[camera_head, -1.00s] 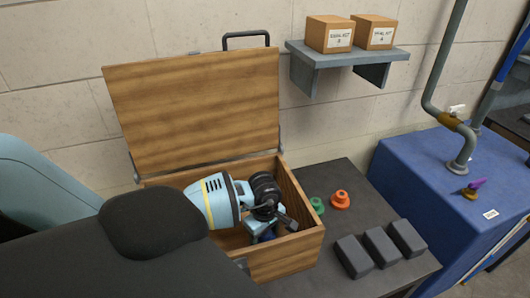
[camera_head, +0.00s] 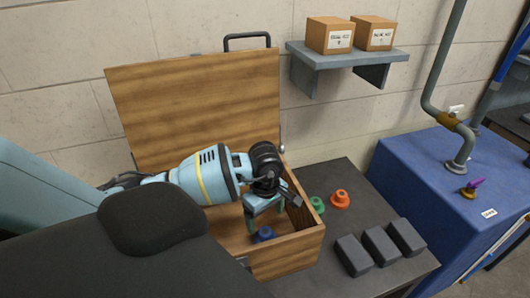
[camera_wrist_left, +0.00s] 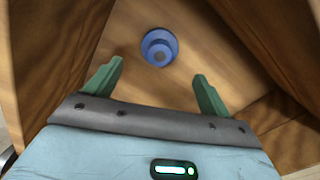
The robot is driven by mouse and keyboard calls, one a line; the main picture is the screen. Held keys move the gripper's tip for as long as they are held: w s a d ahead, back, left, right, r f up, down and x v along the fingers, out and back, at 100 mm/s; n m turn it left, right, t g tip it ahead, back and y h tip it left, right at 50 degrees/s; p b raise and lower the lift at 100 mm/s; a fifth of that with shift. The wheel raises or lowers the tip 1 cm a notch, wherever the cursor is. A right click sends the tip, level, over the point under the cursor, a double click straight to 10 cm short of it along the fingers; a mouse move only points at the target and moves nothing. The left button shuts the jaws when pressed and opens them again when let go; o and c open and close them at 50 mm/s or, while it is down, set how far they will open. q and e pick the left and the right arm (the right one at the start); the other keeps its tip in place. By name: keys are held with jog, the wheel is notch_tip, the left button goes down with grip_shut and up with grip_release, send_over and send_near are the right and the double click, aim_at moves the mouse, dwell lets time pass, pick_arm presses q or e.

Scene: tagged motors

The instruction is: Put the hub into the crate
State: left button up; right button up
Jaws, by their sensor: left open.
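A blue hub (camera_head: 264,233) lies inside the wooden crate (camera_head: 287,257), on its floor near the front wall. In the left wrist view the blue hub (camera_wrist_left: 159,47) sits beyond and between my fingertips, apart from both. The crate's lid (camera_head: 195,105) stands open against the wall. My left gripper (camera_head: 268,220) is open and empty above the hub, within the crate's opening; its green fingers (camera_wrist_left: 158,72) are spread in the wrist view. My right gripper is not in view.
A green hub (camera_head: 317,205) and an orange hub (camera_head: 340,199) stand on the dark table right of the crate. Several dark grey blocks (camera_head: 380,246) lie in front of them. A shelf (camera_head: 345,57) with two boxes hangs behind. A blue cabinet (camera_head: 425,180) stands right.

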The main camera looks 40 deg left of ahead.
aim_at(265, 232)
pick_arm(q)
jog(key=shift+r, duration=1.75)
